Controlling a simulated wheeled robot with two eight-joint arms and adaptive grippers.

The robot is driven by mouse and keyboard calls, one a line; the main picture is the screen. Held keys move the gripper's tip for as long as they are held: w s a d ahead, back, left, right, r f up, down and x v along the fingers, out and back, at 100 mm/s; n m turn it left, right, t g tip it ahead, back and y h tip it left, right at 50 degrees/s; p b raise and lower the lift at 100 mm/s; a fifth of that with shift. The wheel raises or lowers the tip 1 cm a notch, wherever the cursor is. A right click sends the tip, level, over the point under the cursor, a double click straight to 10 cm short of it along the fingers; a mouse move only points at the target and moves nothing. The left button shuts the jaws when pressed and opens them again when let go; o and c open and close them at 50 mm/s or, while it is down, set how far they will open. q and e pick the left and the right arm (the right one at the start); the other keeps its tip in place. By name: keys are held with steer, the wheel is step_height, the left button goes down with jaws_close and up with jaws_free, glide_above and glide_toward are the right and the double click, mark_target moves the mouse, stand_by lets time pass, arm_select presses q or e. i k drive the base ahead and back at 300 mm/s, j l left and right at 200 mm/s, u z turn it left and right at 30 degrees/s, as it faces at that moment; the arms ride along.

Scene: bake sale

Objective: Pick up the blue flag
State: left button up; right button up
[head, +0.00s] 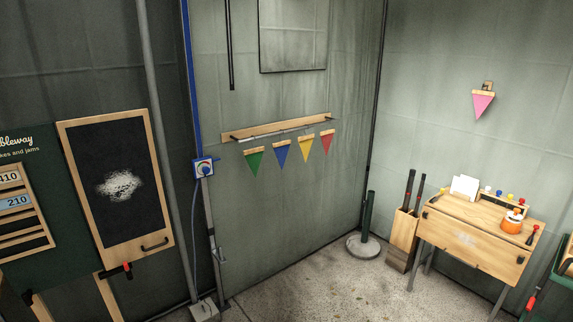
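The blue flag (283,153) is a triangular pennant with a wooden top edge, pointing down. It hangs against the grey-green wall just below a wooden shelf (277,127). It is second from the left in a row, between a green flag (254,163) and a yellow flag (305,149). A red flag (327,142) is at the right end of the row. Neither of my grippers shows in the head view, and nothing is seen touching the blue flag.
A framed blackboard (118,190) stands at the left. A blue dial box (203,167) is on a pole left of the flags. A post with a round base (365,247), a wooden bin (403,235) and a wooden desk (470,245) stand at the right. A pink flag (482,105) hangs above.

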mark_target(281, 149)
steer(key=i+l, duration=0.2)
steer(key=l, duration=0.2)
steer(key=i+l, duration=0.25)
steer(key=i+l+u, duration=0.1)
steer(key=l, duration=0.35)
steer(key=i+l, duration=0.3)
steer(key=l+u, duration=0.05)
steer(key=l, duration=0.05)
